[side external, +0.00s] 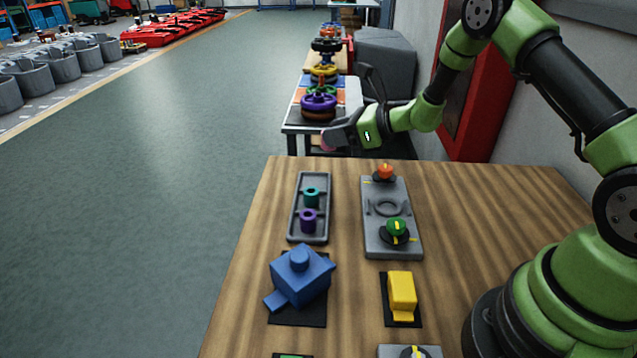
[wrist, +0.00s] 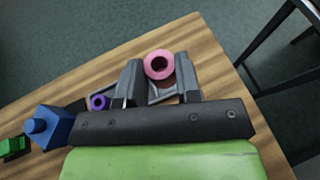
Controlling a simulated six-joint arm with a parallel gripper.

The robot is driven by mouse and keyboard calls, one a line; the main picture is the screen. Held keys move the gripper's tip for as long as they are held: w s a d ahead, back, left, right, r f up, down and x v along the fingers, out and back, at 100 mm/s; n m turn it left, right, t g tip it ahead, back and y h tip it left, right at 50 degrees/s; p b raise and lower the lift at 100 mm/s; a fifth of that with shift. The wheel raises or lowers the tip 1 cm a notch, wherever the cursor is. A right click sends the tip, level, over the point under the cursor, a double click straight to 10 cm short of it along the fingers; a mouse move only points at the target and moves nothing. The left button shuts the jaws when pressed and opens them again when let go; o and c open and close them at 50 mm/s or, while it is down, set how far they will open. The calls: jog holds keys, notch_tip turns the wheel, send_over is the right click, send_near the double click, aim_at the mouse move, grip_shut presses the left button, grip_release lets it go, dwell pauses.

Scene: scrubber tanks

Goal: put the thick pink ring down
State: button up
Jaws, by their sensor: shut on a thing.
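The thick pink ring (wrist: 148,67) is between the fingertips of my gripper (wrist: 159,76) in the wrist view, its hole facing the camera. In the side view a bit of the pink ring (side external: 326,141) shows at the tip of my gripper (side external: 336,138), raised beyond the table's far edge in the picture. My gripper is shut on it. A grey tray (side external: 295,228) on the table holds a teal ring (side external: 311,196) and a purple ring (side external: 308,221). The purple ring also shows in the wrist view (wrist: 93,102). The tray is partly hidden there by my fingers.
A grey plate (side external: 370,247) with an orange knob (side external: 385,172) and a green knob (side external: 397,228) lies right of the tray. A blue block (side external: 302,278) and a yellow block (side external: 402,292) stand nearer. Bare wood lies left of the tray and right of the plate.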

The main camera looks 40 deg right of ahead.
jog(key=shift+w+a+m+h, duration=0.15)
jog(key=shift+w+a, duration=0.3)
jog(key=shift+w, duration=0.15)
jog(key=shift+w+a+m+h, duration=0.15)
jog(key=shift+w+a, duration=0.25)
jog(key=shift+w, duration=0.2)
send_over(321, 186)
notch_tip(321, 186, down, 5)
jog(key=shift+f, duration=0.15)
jog(key=shift+t, duration=0.3)
jog(key=shift+f, duration=2.3)
jog(key=shift+f, duration=0.1)
jog(key=o, duration=1)
